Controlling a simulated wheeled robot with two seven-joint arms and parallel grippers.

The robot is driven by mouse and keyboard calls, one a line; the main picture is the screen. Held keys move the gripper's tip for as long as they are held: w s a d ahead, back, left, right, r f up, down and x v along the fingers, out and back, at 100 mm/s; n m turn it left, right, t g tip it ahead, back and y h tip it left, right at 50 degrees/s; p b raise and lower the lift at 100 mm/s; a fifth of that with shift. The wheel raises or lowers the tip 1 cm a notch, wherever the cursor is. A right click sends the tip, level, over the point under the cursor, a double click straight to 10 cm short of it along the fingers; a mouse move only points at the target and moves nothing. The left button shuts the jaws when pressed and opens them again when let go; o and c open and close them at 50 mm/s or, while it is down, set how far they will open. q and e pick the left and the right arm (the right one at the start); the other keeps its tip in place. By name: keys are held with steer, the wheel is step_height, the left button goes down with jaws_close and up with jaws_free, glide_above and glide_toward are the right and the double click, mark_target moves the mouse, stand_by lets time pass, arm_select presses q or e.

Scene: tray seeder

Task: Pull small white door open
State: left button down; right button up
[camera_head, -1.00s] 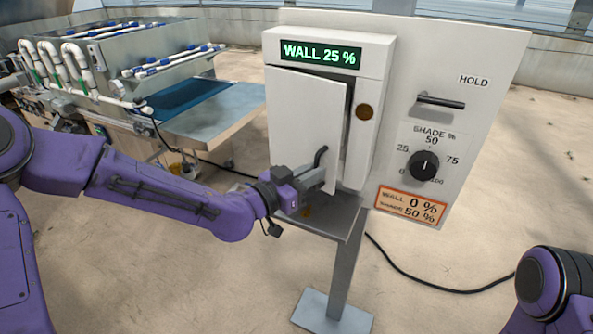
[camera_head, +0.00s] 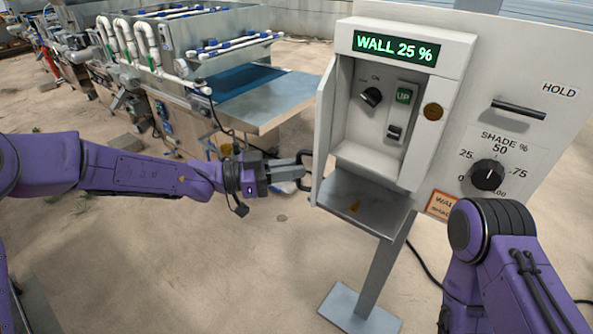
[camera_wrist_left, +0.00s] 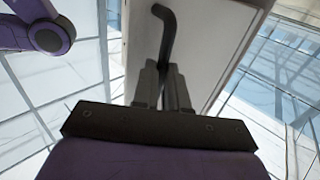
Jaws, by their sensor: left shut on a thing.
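The small white door (camera_head: 325,130) stands wide open, swung out to the left of its white box (camera_head: 455,65), and is seen nearly edge-on. My left gripper (camera_head: 297,171) is shut on the door's dark bent handle (camera_head: 305,160). In the left wrist view the fingers (camera_wrist_left: 165,88) close around the handle (camera_wrist_left: 165,35), with the pale door face (camera_wrist_left: 200,35) behind. Inside the box are a black knob (camera_head: 371,96) and a green UP label above a switch (camera_head: 396,131). My right arm shows at the lower right; its gripper is out of the picture.
A panel with a HOLD handle (camera_head: 518,109) and a SHADE dial (camera_head: 487,175) adjoins the box on the right. A metal shelf (camera_head: 360,203) and post (camera_head: 380,280) are below. A bench with white pipes (camera_head: 145,45) stands behind at left. The floor in front is clear.

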arm_select(q)
steer(key=w+a+m+g+b, duration=0.4)
steer(key=w+a+g+b, duration=0.2)
steer(key=a+g, duration=0.1)
steer(key=shift+w+r+m+h, duration=0.3)
steer(key=shift+w, duration=0.1)
steer(key=shift+a, duration=0.1)
